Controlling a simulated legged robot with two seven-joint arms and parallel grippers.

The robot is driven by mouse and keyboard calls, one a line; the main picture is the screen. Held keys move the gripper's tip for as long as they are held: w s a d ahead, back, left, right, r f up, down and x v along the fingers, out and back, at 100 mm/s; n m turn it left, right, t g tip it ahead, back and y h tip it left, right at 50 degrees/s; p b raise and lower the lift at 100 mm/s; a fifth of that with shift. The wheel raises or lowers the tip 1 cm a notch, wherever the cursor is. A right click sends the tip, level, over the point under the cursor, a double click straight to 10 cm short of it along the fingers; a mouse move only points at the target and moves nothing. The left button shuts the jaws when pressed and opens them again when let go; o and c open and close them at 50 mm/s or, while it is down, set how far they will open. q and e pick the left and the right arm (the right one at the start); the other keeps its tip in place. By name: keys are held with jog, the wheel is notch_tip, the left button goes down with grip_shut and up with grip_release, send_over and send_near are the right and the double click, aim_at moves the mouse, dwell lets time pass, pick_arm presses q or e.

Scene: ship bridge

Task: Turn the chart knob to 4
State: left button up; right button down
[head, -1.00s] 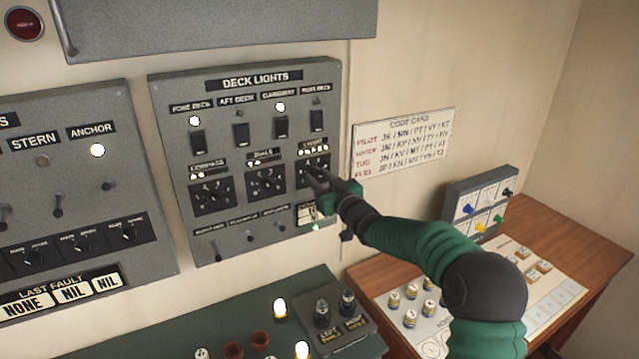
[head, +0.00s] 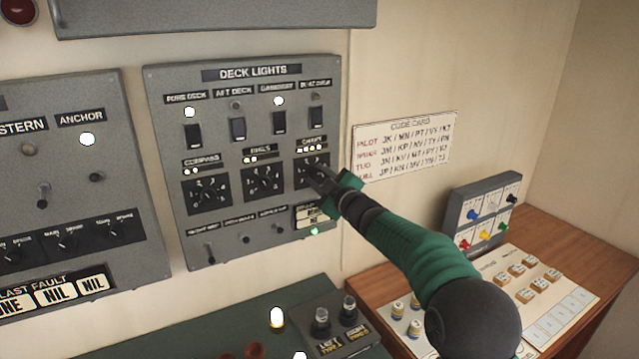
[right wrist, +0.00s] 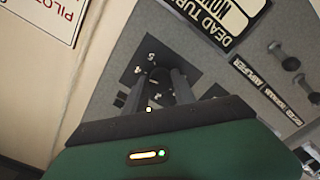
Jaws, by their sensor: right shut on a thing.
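The chart knob's dark dial plate (head: 308,168) is at the right of the deck lights panel (head: 243,128), under a label and a row of small lit lamps. It also shows in the right wrist view (right wrist: 150,57). My right gripper (head: 320,178) reaches in from the right with its fingertips at this dial. In the right wrist view, the two fingers (right wrist: 165,88) are shut around the knob, which they mostly hide. Some white numerals show around them. I cannot read where the knob points. My left gripper is not in view.
Compass (head: 207,194) and dials (head: 263,182) knobs sit left of the chart knob. Switches are above, small toggles below. A code card (head: 405,143) hangs to the right. A wooden desk (head: 570,240) with blocks and a coloured-knob box (head: 482,212) stands below right.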

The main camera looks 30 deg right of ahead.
jog(key=shift+f+n, duration=0.15)
jog(key=shift+n, duration=0.15)
jog(key=c, duration=1)
grip_release()
jog(key=shift+c, duration=0.2)
jog(key=shift+s+b, duration=0.35)
jog(key=shift+s, duration=0.05)
jog(key=s+b, duration=0.3)
jog(key=s, duration=1.2)
jog(key=shift+s+d, duration=0.3)
jog(key=shift+s, duration=0.1)
